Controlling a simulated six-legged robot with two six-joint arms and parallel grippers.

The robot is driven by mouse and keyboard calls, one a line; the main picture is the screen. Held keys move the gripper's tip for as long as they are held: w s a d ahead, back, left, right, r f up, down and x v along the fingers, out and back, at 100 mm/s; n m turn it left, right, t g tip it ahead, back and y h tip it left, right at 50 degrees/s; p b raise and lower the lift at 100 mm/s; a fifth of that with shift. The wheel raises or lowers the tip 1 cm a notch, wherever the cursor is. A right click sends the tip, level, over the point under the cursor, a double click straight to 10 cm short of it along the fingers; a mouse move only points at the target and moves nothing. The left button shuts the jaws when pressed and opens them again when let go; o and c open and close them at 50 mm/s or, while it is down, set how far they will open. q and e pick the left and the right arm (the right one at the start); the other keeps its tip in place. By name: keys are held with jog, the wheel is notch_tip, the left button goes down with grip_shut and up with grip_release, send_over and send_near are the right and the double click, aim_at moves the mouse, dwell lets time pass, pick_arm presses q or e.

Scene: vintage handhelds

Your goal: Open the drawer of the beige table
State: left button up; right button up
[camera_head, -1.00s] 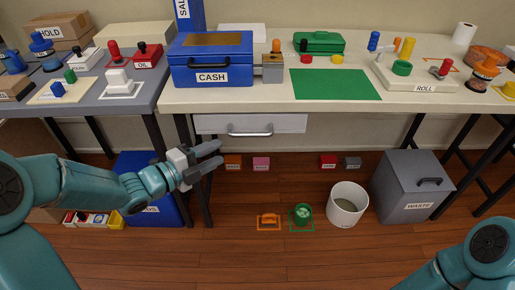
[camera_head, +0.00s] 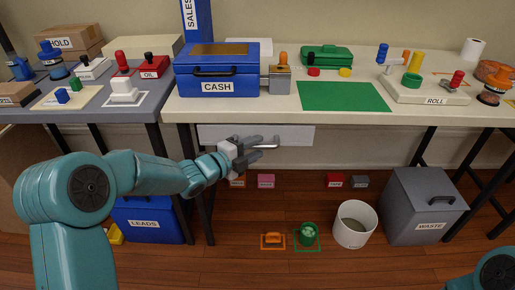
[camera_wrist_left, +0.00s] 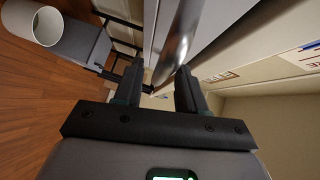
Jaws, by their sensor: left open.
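The drawer (camera_head: 296,134) is a light grey front under the beige table's top (camera_head: 290,107). It appears closed. Its metal bar handle (camera_wrist_left: 182,42) runs between the fingertips of my left gripper in the left wrist view, toward one finger. My left gripper (camera_head: 262,148) is open at the drawer's front in the head view and hides part of the handle. I cannot tell whether a finger touches the bar. My right gripper is out of view; only part of my right arm shows at the bottom right.
A blue cash box (camera_head: 217,88), a green mat (camera_head: 343,96) and a roll holder (camera_head: 429,88) stand on the table. Below are a grey waste bin (camera_head: 424,200), a white bucket (camera_head: 355,224) and a blue leads box (camera_head: 147,221). The floor before the drawer is largely clear.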

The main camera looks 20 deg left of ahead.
pick_arm(q)
jog(key=shift+w+d+f, duration=0.1)
jog(key=shift+w+d, duration=0.25)
jog(key=shift+w, duration=0.3)
grip_shut()
jog(key=shift+s, duration=0.1)
